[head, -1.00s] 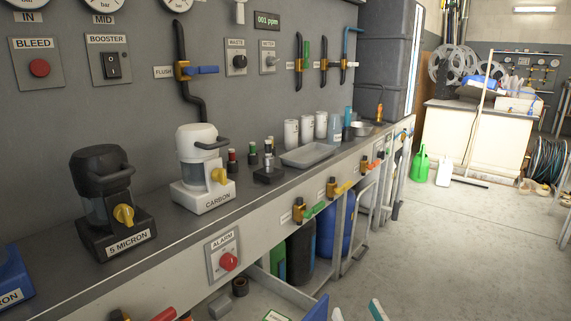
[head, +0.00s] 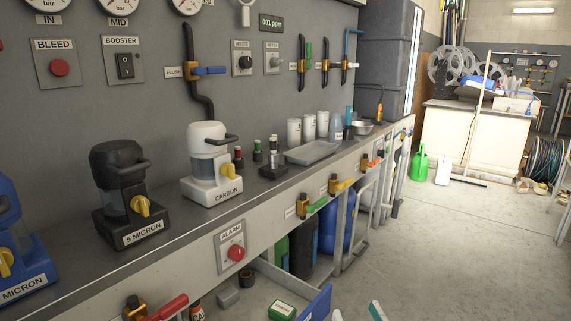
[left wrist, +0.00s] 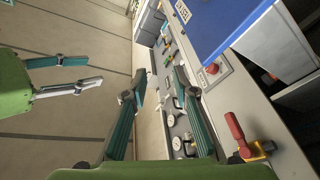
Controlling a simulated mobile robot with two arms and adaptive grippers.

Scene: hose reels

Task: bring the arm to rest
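The task names no object, only the arm. In the head view, the teal, pale-edged fingertips of my right gripper (head: 357,314) show at the bottom edge, apart, with nothing seen between them. The left wrist view shows my right gripper (left wrist: 96,70) too, green with two separate fingers and empty. My left gripper (left wrist: 160,73) shows in the left wrist view with its two teal fingers spread and nothing held. It hangs in front of the bench, seen sideways. My left gripper is outside the head view.
A blue-fronted drawer (head: 318,304) stands open below the bench, with a green box (head: 282,311) inside. Blue (head: 22,262), black (head: 128,205) and white (head: 212,170) filter housings stand on the bench. A red-handled valve (left wrist: 240,140) juts from its front. Floor (head: 430,260) is clear at right.

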